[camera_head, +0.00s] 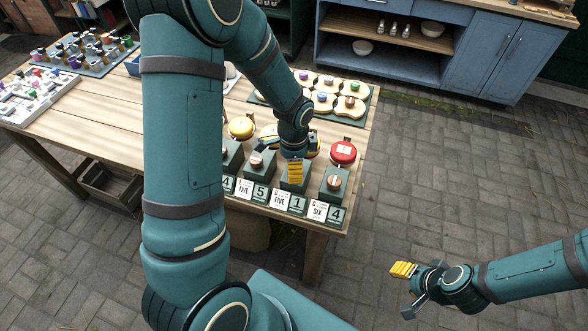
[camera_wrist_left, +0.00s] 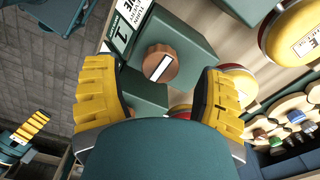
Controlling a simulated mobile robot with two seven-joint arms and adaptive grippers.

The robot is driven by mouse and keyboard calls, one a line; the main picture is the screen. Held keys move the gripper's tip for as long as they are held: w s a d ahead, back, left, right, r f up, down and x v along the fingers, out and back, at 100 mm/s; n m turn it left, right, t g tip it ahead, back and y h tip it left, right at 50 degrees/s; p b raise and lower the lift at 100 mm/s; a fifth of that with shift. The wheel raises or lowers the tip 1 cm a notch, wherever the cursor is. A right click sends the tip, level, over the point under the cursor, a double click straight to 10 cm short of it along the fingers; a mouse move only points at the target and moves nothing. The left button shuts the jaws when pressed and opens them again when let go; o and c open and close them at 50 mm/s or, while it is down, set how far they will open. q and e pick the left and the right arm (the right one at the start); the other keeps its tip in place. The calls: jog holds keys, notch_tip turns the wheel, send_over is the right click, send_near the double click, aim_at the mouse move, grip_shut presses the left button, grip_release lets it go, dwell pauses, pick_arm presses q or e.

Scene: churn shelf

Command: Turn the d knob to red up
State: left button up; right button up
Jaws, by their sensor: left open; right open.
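Several dark green boxes with copper-brown knobs stand in a row along the table's front edge; a knob (camera_head: 256,160) and the rightmost knob (camera_head: 334,182) show in the head view. I cannot read which is d. My left gripper (camera_head: 294,168) reaches down over the box between those two and hides its knob. In the left wrist view a copper knob (camera_wrist_left: 160,63) with a white bar lies ahead, between the open yellow fingers of the left gripper (camera_wrist_left: 158,80). They look apart from it. No red mark shows on it. My right gripper (camera_head: 405,288) is open and empty over the paving.
Number cards (camera_head: 297,204) line the table front. A red dome button (camera_head: 343,152) and a yellow one (camera_head: 241,127) stand behind the boxes. A tray of colored knobs (camera_head: 370,108) is at the back right. White and blue racks fill the table's far left.

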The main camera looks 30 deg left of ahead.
pick_arm(q)
jog(key=shift+f, duration=1.1)
grip_shut()
